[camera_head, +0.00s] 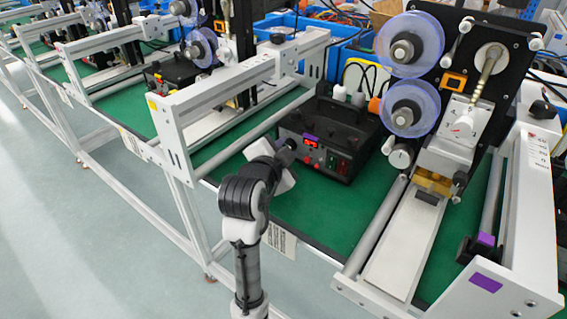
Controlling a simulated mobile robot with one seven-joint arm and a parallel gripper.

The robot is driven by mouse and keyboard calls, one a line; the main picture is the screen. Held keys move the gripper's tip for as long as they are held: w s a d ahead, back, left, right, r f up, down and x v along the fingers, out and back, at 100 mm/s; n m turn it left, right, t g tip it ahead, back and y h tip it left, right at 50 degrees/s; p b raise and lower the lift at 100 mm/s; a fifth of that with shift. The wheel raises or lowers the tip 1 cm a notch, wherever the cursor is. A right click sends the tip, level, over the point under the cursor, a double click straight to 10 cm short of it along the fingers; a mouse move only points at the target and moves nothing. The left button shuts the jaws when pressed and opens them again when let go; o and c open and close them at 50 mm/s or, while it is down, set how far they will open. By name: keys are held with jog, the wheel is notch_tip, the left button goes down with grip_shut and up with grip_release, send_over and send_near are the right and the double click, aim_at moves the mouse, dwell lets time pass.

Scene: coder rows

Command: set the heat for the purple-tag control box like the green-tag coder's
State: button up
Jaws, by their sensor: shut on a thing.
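The black control box (345,128) stands on the green bench top, with a purple tag (310,141) on its front. Its front also has a lit red display (311,144), too small to read here, red buttons and a switch. My gripper (287,153) is at the left end of this front panel, shut on a control knob that is mostly hidden by the fingers. A purple tag (486,283) also marks the right frame of the near coder (470,90). I cannot make out a green tag in this view.
A white frame with a yellow tag (152,104) stands left of the box. Farther back is another dark control box (172,73). Cables and blue bins (350,52) are behind. The green bench top (315,205) is clear in front of the near box.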

jog(key=shift+d+f+m+t+b, duration=0.15)
jog(key=shift+m+t+b, duration=0.45)
jog(key=shift+m+b, duration=0.75)
jog(key=shift+b, duration=0.3)
jog(key=o, duration=0.7)
jog(key=shift+s, duration=0.1)
